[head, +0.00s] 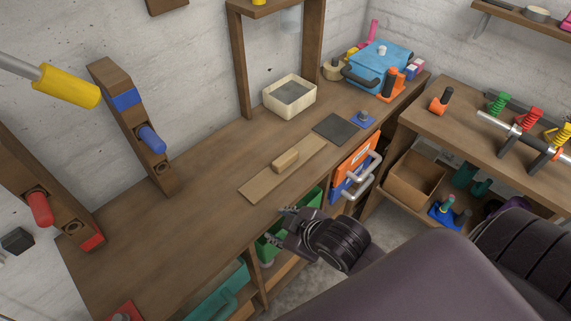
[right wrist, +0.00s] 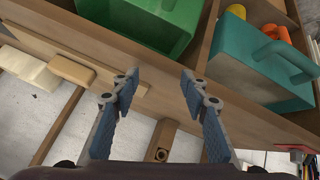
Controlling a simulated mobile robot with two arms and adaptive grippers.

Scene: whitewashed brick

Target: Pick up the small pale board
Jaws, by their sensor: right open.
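A small pale board (head: 286,160), a short light-wood piece, lies on a longer, flat brown board (head: 262,182) on the workbench. In the right wrist view the small pale board (right wrist: 72,69) is at the upper left. My right gripper (head: 278,224) is at the bench's front edge, in front of the boards and apart from them. In the right wrist view its two fingers (right wrist: 158,82) are spread with nothing between them. My left gripper is not in view.
Behind the boards stands a cream box (head: 277,105); to their right lies a dark square plate (head: 336,129). An orange case (head: 352,160) with handles is at the bench's front. Green (right wrist: 150,22) and teal (right wrist: 250,72) bins sit below the bench top. The left bench top is mostly clear.

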